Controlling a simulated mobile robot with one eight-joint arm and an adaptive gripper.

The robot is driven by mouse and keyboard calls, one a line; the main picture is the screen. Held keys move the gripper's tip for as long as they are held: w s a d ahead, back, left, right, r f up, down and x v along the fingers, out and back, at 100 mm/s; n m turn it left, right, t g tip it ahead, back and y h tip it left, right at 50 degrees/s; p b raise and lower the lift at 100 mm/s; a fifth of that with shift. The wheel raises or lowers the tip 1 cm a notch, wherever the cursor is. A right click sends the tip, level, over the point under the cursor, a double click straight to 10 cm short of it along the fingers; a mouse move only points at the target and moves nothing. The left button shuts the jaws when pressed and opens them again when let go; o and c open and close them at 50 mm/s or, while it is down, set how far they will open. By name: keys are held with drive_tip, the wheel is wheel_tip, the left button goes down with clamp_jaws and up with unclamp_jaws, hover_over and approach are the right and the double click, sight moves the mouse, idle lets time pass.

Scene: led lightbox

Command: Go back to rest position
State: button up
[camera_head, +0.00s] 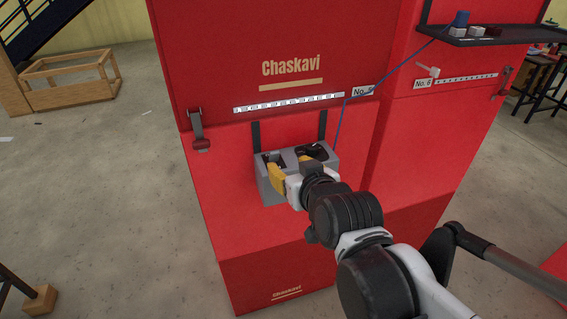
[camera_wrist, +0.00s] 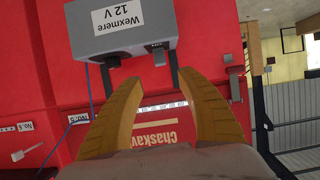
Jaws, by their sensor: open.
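My gripper (camera_head: 288,166) has yellow fingers and is in front of a grey box on the red cabinet front. In the wrist view its two fingers (camera_wrist: 160,77) are spread apart with nothing between them. In the wrist view the box (camera_wrist: 85,45) lies just beyond the fingertips, with an upside-down label reading "Wexmere 12 V". A small dark part (camera_wrist: 158,54) sits at the box's edge near the fingertips. My gripper partly hides the box in the head view.
The red cabinet (camera_head: 235,60) has a latch (camera_head: 199,130) at left and a numbered strip. A blue cord (camera_head: 337,125) runs from the box area to a dark shelf (camera_head: 480,38). A wooden frame (camera_head: 72,98) stands at back left.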

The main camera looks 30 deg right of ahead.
idle(0.3)
drive_tip(key=s+a+f+n+g+y, duration=0.1)
drive_tip(key=s+a+f+g, duration=0.1)
drive_tip(key=a, duration=0.4)
drive_tip(key=s+a+f+n+g+y, duration=0.2)
drive_tip(key=s+a+f+g, duration=0.1)
drive_tip(key=a, duration=0.2)
drive_tip(key=shift+a+g+y, duration=0.3)
drive_tip(key=shift+a+g, duration=0.1)
idle(3.2)
